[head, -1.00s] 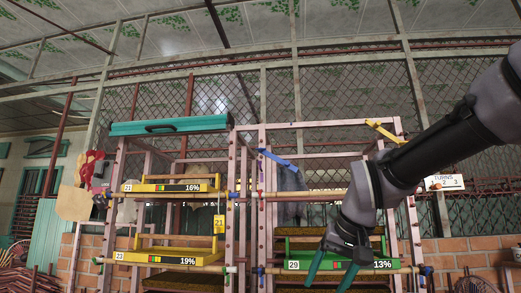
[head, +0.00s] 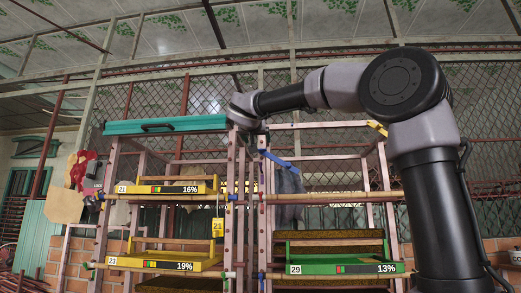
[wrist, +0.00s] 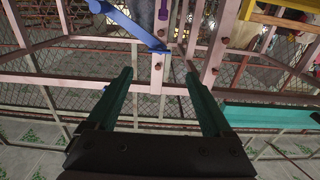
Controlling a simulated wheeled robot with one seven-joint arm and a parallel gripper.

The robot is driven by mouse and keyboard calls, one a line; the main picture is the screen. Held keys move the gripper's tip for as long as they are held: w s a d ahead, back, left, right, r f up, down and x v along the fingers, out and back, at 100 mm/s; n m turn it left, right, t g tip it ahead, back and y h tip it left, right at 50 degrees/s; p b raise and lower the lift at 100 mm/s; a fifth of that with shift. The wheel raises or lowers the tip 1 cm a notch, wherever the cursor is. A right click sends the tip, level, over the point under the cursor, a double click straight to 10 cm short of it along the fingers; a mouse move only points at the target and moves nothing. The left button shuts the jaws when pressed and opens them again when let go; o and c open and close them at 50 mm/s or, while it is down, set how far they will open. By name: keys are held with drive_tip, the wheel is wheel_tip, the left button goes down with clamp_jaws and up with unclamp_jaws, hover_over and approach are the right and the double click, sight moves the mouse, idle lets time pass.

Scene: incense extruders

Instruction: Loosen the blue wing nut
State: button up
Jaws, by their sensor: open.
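My gripper (wrist: 158,72) is open and empty in the wrist view, its two teal fingers apart. In the head view my wrist is at the top of the posts between the two racks, and the fingers cannot be made out. A blue lever-like piece (head: 278,160) is on the right rack's left post; it also shows in the wrist view (wrist: 130,25), beyond the left fingertip and apart from it. A small blue fitting (head: 231,197) sits at the left rack's bar end. I cannot tell which blue part is the wing nut.
Yellow trays (head: 165,190) reading 16% and 19% (head: 165,264) are in the left rack. A green tray (head: 335,268) reading 13% is in the right rack. A teal lid (head: 165,126) tops the left rack. A yellow lever (head: 377,128) is at the right.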

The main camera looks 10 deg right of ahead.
sight(261, 150)
drive_tip(key=x, duration=1)
drive_tip(key=shift+w+d, duration=0.1)
drive_tip(key=shift+w, duration=0.2)
drive_tip(key=shift+f, duration=0.1)
clamp_jaws()
